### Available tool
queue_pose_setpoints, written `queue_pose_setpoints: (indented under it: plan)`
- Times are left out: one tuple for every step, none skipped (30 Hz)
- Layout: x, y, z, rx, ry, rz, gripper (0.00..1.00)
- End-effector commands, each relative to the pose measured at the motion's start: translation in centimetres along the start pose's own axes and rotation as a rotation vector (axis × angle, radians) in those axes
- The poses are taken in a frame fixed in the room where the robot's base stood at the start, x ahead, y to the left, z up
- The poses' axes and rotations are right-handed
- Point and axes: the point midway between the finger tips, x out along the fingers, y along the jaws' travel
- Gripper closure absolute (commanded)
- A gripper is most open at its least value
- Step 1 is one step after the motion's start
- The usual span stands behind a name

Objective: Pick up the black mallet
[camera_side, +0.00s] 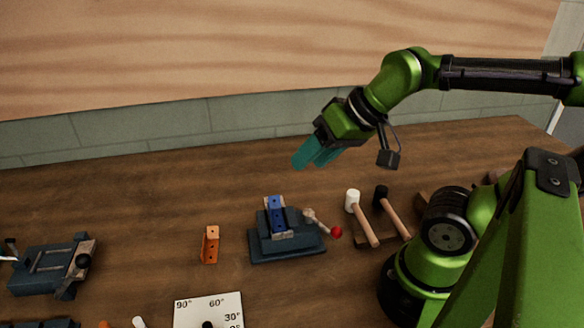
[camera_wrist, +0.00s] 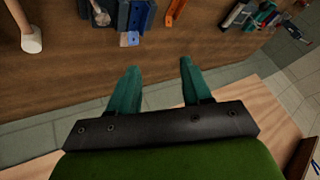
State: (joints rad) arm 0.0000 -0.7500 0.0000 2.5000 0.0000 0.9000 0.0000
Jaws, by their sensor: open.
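The black mallet (camera_side: 381,196) lies on a wooden block on the bench, right of centre in the side view. Its dark head points away and its brown handle runs toward my base. It does not show in the wrist view. A white-headed mallet (camera_side: 352,199) lies just left of it; its white head shows at the left of the wrist view (camera_wrist: 31,42). My gripper (camera_side: 311,160) is in the air above and to the left of both mallets. Its teal fingers are apart with nothing between them in the wrist view (camera_wrist: 159,66).
A blue vise (camera_side: 287,240) with a red-tipped lever stands left of the mallets. An orange bracket (camera_side: 209,245) stands farther left, and another vise (camera_side: 50,265) is at the far left. A white angle board (camera_side: 208,308) lies in front. The bench's back strip is clear.

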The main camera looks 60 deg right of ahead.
Motion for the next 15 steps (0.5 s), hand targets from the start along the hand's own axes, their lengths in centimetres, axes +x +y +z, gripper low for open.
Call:
queue_pose_setpoints:
  plan:
    - [0.0,0.0,0.0,0.001,0.000,0.001,0.51]
    - [0.0,0.2,-0.1,0.006,0.001,0.004,0.51]
    - [0.3,0.6,-0.2,0.023,-0.007,0.017,0.51]
    - [0.6,1.1,-0.3,0.041,-0.014,0.029,0.51]
    - [0.9,1.8,-0.7,0.062,-0.023,0.048,0.51]
    - [1.3,3.1,-1.2,0.094,-0.039,0.083,0.51]
    - [1.6,4.3,-1.5,0.119,-0.058,0.118,0.51]
    - [1.9,5.8,-1.8,0.146,-0.082,0.159,0.51]
    - [2.1,7.9,-2.0,0.182,-0.121,0.219,0.51]
    - [2.2,9.7,-2.1,0.210,-0.152,0.266,0.51]
    - [2.2,11.4,-2.1,0.236,-0.186,0.314,0.51]
    - [2.0,13.7,-2.0,0.271,-0.232,0.377,0.51]
    - [1.8,15.3,-1.9,0.295,-0.267,0.423,0.51]
    - [1.5,16.9,-1.7,0.318,-0.302,0.467,0.51]
    - [1.0,18.8,-1.3,0.345,-0.347,0.523,0.51]
